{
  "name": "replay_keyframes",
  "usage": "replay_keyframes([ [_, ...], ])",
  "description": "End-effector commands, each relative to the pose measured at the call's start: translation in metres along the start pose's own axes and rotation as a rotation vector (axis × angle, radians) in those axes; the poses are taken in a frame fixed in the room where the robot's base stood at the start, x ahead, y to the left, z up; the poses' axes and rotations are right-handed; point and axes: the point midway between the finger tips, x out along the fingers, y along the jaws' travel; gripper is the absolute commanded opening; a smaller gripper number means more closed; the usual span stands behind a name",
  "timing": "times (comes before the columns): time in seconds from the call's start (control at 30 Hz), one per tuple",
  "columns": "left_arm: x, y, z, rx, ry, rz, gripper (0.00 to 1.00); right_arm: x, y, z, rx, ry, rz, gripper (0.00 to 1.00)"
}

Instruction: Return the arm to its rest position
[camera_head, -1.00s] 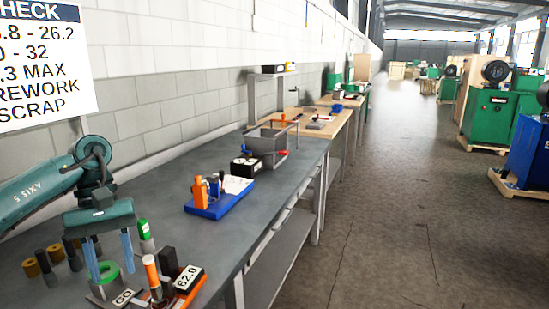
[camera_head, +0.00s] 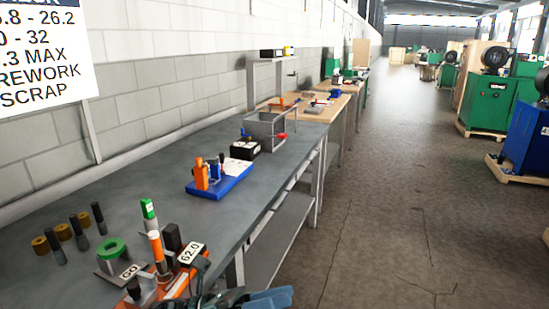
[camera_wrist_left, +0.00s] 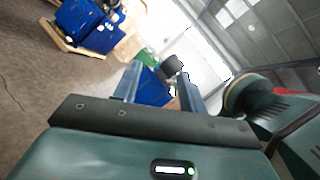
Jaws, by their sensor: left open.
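My left gripper (camera_head: 272,298) shows only in part at the bottom edge of the head view, low in front of the bench's front edge. In the left wrist view its two blue fingers (camera_wrist_left: 158,72) stand apart with nothing held between them. Its body fills the bottom of that view, and the fingers point over the open floor toward blue machines. A dark green arm link of mine shows at the right there. My right gripper is in neither view.
The grey bench (camera_head: 150,185) holds a green ring (camera_head: 112,249) by a GO plate (camera_head: 131,271), an orange-based gauge marked 62.0 (camera_head: 190,252), brass rings, dark pegs and a blue fixture (camera_head: 222,182). The floor (camera_head: 380,220) right of the bench is clear.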

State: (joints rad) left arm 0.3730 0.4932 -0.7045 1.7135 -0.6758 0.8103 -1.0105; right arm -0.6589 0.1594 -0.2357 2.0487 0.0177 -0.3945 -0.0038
Motion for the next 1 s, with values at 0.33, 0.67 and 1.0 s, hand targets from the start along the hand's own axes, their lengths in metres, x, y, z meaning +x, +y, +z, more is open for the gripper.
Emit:
replay_keyframes([
  [0.33, -0.098, 0.062, -0.058, -1.261, -0.973, 0.271, 0.42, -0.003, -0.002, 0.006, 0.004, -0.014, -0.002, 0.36],
  [0.67, -0.204, 0.054, -0.202, -2.045, -1.741, 0.374, 0.42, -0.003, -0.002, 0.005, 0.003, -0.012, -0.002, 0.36],
  [1.0, -0.216, 0.046, -0.224, -2.133, -1.853, 0.382, 0.42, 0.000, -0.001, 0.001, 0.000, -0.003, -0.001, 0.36],
])
